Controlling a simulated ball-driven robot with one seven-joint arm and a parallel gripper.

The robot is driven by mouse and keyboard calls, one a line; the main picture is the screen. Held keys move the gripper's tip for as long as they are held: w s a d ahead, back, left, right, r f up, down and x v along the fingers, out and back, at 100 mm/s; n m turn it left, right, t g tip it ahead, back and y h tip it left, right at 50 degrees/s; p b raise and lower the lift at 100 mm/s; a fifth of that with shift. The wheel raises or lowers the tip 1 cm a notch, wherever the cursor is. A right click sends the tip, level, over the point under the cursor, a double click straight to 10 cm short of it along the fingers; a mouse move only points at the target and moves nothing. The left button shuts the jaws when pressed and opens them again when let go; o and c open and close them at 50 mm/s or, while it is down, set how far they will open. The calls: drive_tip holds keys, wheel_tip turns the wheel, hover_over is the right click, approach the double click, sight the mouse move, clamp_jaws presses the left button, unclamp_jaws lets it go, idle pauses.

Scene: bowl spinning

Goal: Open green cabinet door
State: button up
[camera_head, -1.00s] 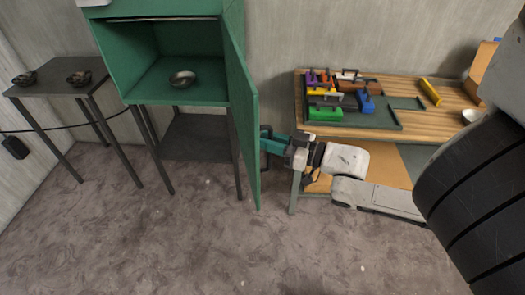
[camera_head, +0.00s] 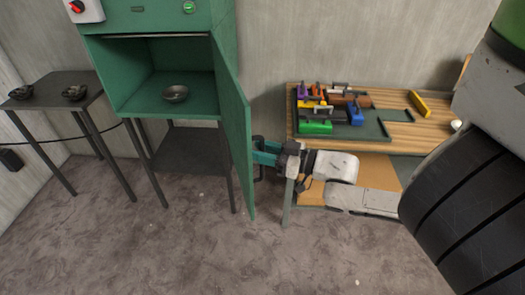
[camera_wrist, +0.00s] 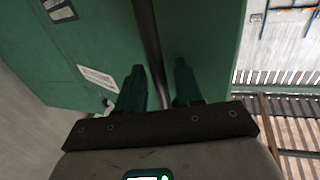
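The green cabinet (camera_head: 165,20) stands on a dark stand at the back left. Its door (camera_head: 233,125) is swung wide open on the right side, showing the interior. A dark bowl (camera_head: 175,93) sits inside. My gripper (camera_head: 262,155) is at the outer face of the door, low down. In the wrist view my gripper (camera_wrist: 160,85) has its two green fingers apart, on either side of the dark handle bar (camera_wrist: 147,35). Small gaps show between the bar and the fingers, so it looks open around the bar.
A dark side table (camera_head: 60,88) with two bowls stands left of the cabinet. A wooden workbench (camera_head: 400,135) with a tray of coloured blocks stands right, behind my arm. The floor in front of the cabinet is clear.

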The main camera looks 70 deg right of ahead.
drive_tip(key=s, duration=1)
drive_tip(key=shift+s+a+b, duration=0.3)
drive_tip(key=shift+s, duration=0.1)
drive_tip(key=shift+f, duration=0.1)
drive_tip(key=w+a+f+m+g+h, duration=0.1)
drive_tip(key=w+a+f+m+g, duration=0.15)
drive_tip(key=a+f+g, duration=0.45)
drive_tip(key=w+a+f+m+g+h, duration=0.1)
drive_tip(key=w+a+f+g, duration=0.15)
drive_tip(key=f, duration=0.95)
drive_tip(key=s+a+n+g+y, duration=0.1)
drive_tip(key=a+g, duration=0.6)
drive_tip(key=a, duration=0.7)
drive_tip(key=shift+a+f+n+y, duration=0.35)
drive_tip(key=shift+n+y, duration=0.55)
drive_tip(key=shift+n, duration=0.25)
